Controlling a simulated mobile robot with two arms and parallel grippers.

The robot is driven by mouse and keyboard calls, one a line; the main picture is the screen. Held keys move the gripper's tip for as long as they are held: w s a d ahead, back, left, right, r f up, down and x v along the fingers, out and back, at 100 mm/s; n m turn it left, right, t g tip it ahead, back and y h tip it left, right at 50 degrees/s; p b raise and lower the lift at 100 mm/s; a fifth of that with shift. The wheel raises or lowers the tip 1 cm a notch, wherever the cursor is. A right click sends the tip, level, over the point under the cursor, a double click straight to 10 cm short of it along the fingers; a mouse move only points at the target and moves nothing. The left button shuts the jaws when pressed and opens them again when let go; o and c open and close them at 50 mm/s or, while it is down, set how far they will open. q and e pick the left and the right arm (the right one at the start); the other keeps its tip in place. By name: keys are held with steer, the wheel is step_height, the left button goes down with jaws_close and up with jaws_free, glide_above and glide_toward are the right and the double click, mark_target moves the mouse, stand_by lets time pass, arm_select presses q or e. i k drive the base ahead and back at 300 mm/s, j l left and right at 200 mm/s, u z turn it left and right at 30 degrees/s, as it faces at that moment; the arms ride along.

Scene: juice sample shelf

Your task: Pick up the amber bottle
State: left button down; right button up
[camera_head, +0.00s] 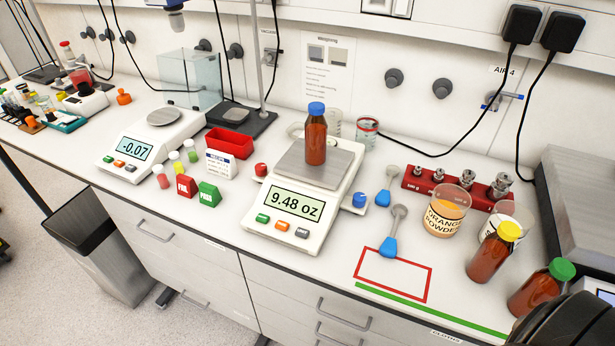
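An amber bottle with a blue cap (316,138) stands upright on the metal pan of a white scale (290,218), whose display reads 9.48 oz. A second amber bottle with a yellow cap (492,256) stands on the bench at the right, tilted in the picture. A third amber bottle with a green cap (538,290) is at the lower right, its lower part partly hidden by a dark rounded shape in the corner. That shape may be part of my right arm. No fingertips of either gripper show.
An orange powder cup (444,215), a red rack of metal weights (425,181) and blue-ended spoons (389,246) lie right of the scale. Another scale (140,145) reads -0.07 at left. Black cables hang behind.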

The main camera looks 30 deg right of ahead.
mark_target(316, 125)
steer(key=k+l+u, duration=0.3)
steer(key=k, duration=0.15)
steer(key=k+l+u, duration=0.3)
steer(key=k, duration=0.15)
steer(key=j, duration=0.05)
